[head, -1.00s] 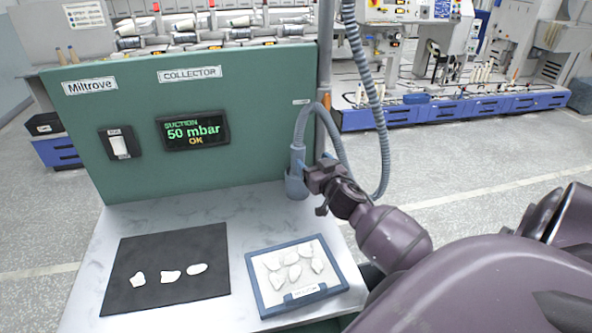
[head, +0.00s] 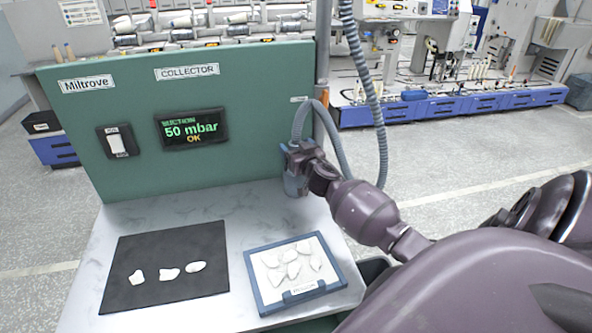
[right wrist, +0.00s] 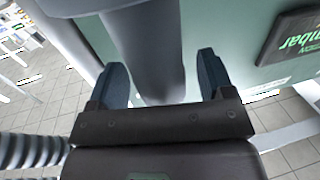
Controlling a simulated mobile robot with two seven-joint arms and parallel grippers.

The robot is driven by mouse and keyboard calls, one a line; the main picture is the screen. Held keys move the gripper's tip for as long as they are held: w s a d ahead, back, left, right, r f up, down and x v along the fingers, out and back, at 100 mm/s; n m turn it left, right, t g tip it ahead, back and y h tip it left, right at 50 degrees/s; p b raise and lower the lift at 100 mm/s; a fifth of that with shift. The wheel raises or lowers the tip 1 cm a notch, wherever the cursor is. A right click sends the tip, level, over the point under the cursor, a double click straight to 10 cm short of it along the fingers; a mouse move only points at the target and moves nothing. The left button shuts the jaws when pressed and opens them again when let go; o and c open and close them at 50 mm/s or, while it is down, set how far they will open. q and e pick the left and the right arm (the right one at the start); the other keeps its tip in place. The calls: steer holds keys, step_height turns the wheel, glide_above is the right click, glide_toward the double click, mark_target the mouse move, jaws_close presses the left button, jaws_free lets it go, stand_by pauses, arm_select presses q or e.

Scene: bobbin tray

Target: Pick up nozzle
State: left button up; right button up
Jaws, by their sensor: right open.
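The blue-grey nozzle (head: 293,184) stands upright at the right edge of the green collector panel, its grey hose looping up behind it. My right gripper (head: 297,153) is at the nozzle's upper part and hides some of it. In the right wrist view, the nozzle (right wrist: 148,45) is a grey cylinder between the two spread fingers of the gripper (right wrist: 163,78), with gaps on both sides. The gripper is open. My left gripper is not in view.
The green panel (head: 240,110) stands close behind the nozzle, with a display reading 50 mbar OK (head: 191,129) and a switch (head: 117,142). On the table (head: 180,210) lie a black mat (head: 120,255) with white scraps and a blue-framed tray (head: 255,283) holding several more.

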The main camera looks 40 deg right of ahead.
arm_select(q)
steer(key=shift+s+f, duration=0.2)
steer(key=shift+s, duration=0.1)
arm_select(e)
steer(key=c, duration=1.3)
steer(key=shift+r, duration=0.1)
steer(key=shift+c, duration=0.2)
